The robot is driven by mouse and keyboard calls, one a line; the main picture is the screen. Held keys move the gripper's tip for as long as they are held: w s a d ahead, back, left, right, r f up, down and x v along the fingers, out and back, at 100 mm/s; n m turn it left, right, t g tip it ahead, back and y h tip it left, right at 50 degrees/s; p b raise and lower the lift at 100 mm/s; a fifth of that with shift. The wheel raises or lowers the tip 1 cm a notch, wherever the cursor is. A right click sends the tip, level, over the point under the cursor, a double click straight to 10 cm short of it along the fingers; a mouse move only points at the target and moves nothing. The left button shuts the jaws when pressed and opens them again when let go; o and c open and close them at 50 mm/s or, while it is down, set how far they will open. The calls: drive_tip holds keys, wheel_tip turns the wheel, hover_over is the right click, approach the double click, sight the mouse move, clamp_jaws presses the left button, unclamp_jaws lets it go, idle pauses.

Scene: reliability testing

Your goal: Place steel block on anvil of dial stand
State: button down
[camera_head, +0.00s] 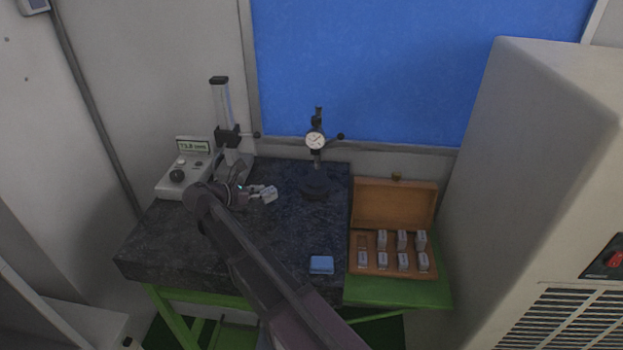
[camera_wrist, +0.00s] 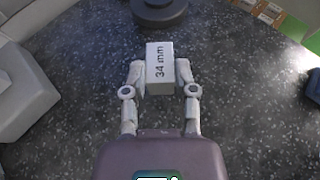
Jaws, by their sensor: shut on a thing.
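My gripper (camera_wrist: 160,82) is shut on a light grey steel block (camera_wrist: 159,60) marked "34 mm". The block stands out between the fingertips in the wrist view; the same block (camera_head: 269,195) shows small at the end of my arm in the head view. The dial stand (camera_head: 316,181) stands at the back of the dark granite table, to the right of my gripper, with a white round dial (camera_head: 315,140) on its post. Its round dark base (camera_wrist: 159,12) shows at the top of the wrist view, ahead of the block and apart from it. The anvil surface is too dark to make out clearly.
A height gauge with a display (camera_head: 192,146) stands at the left. An open wooden case (camera_head: 394,205) with several blocks is at the right. A blue item (camera_head: 321,265) lies near the front edge of the granite table (camera_head: 180,250). A large grey cabinet (camera_head: 540,170) stands right.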

drive_tip(key=shift+s+a, duration=0.15)
drive_tip(key=shift+s, duration=0.1)
hover_over(310, 183)
drive_tip(key=s+a, duration=0.3)
drive_tip(key=shift+w+d, duration=0.1)
drive_tip(key=shift+w, duration=0.05)
drive_tip(key=shift+w+d, duration=0.45)
drive_tip(key=shift+d, duration=0.05)
drive_tip(key=b+x, duration=0.1)
drive_tip(key=x, duration=0.1)
drive_tip(key=shift+w+d+f, duration=0.1)
drive_tip(key=shift+w+d, duration=0.15)
drive_tip(key=shift+d, duration=0.05)
drive_tip(key=shift+a+f+b, duration=0.1)
drive_tip(key=shift+f+b, duration=0.2)
drive_tip(key=shift+f, duration=0.15)
drive_tip(key=shift+c, duration=2)
unclamp_jaws()
